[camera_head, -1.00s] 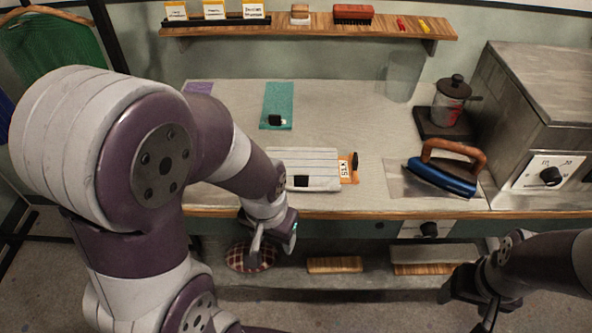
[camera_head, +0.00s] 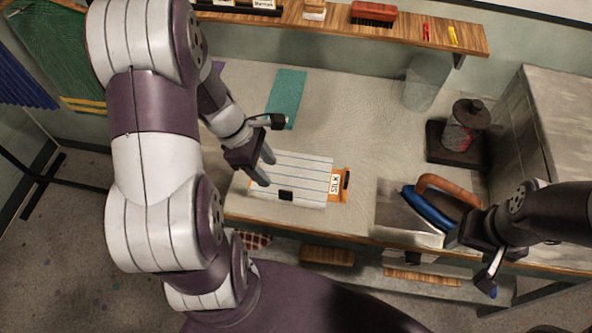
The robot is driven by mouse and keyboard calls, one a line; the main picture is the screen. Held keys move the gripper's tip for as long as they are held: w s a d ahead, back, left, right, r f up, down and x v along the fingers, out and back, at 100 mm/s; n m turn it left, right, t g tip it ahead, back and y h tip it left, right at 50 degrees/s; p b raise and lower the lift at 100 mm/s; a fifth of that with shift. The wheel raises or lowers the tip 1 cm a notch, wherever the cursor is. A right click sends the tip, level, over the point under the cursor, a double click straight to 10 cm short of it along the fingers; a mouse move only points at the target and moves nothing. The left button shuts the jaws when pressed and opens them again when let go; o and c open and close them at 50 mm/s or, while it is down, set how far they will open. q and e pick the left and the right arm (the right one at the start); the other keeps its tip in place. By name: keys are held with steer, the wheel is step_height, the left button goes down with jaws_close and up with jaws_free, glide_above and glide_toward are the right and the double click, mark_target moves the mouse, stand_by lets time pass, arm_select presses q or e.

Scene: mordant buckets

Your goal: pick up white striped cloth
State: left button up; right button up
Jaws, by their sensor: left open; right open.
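The white striped cloth (camera_head: 300,172) lies flat on the worktop, with thin blue stripes and a small black patch at its front edge. An orange piece with a "SILK" label (camera_head: 336,184) shows at its right side. My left gripper (camera_head: 266,168) is open at the cloth's left end, its fingers over or beside that edge; I cannot tell whether they touch it. My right gripper (camera_head: 478,262) is at the worktop's front edge, in front of the iron, and is open and empty.
A teal cloth (camera_head: 287,97) lies behind. A dark-lidded jar (camera_head: 463,123) and a grey box (camera_head: 552,120) stand at right. A wooden shelf (camera_head: 330,19) runs along the back.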

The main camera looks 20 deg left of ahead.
mark_target(283, 192)
arm_select(q)
steer(key=b+x, duration=0.1)
steer(key=x, duration=0.6)
steer(key=shift+d+f, duration=0.15)
steer(key=shift+f, duration=0.1)
steer(key=x, duration=0.4)
steer(key=shift+f, duration=0.35)
steer(key=shift+w, duration=0.25)
steer(key=shift+s, duration=0.1)
jaws_close()
arm_select(e)
steer(key=shift+s+f, duration=0.35)
steer(key=shift+f, duration=0.1)
